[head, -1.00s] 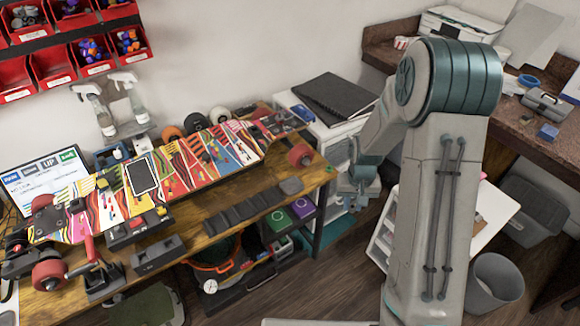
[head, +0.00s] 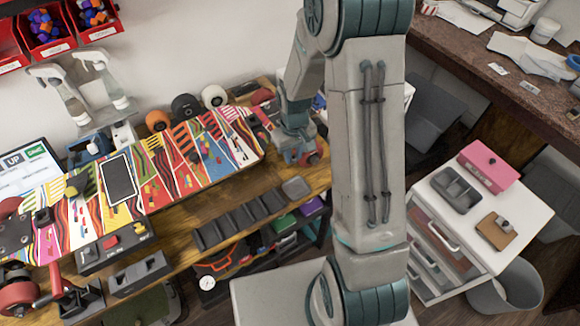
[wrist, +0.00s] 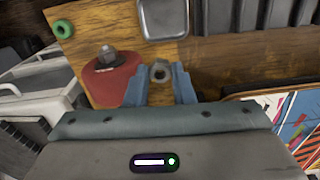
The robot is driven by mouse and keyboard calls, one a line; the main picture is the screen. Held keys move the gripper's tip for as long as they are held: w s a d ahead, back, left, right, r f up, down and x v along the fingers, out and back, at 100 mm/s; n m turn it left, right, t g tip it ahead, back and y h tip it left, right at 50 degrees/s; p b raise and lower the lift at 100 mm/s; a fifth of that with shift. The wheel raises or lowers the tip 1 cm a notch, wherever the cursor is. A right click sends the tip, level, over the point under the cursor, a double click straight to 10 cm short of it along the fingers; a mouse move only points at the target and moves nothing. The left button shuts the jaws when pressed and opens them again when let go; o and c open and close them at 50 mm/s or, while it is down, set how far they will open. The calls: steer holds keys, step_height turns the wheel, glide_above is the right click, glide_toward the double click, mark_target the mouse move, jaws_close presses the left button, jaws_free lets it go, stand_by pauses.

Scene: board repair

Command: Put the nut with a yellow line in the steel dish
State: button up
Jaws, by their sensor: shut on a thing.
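My gripper (wrist: 161,84) is shut on a small metal nut (wrist: 160,72), which shows between the blue fingertips in the wrist view. I cannot make out a yellow line on it. In the head view my gripper (head: 299,156) is over the right end of the workbench, by the skateboard's end; the nut is too small to tell there. The steel dish (wrist: 163,14), a small grey square dish, lies on the bench just beyond the fingertips in the wrist view. It also shows at the bench's front right in the head view (head: 296,187).
A green ring (wrist: 62,28) lies near the bench corner. The colourful skateboard (head: 185,165) fills the bench's middle; a dark sectioned tray (head: 240,219) lies along its front. A white drawer unit (head: 530,215) stands right.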

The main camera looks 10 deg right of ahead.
mark_target(297, 189)
steer(key=shift+s+f+n+b, duration=0.65)
steer(key=shift+f+n+b, duration=0.1)
steer(key=shift+f+b, duration=0.55)
steer(key=shift+s+f+n+b, duration=0.7)
steer(key=shift+f+b, duration=0.5)
steer(key=shift+f, duration=0.2)
steer(key=shift+s+f+n+b, duration=0.65)
steer(key=shift+f+n+b, duration=0.1)
steer(key=shift+f+b, duration=0.55)
steer(key=shift+f+b, duration=0.5)
steer(key=shift+f, duration=0.15)
steer(key=o, duration=1)
steer(key=shift+c, duration=1)
steer(key=shift+r, duration=0.1)
step_height(297, 189, up, 7)
steer(key=p, duration=0.5)
steer(key=shift+r+p, duration=0.2)
steer(key=shift+p, duration=0.2)
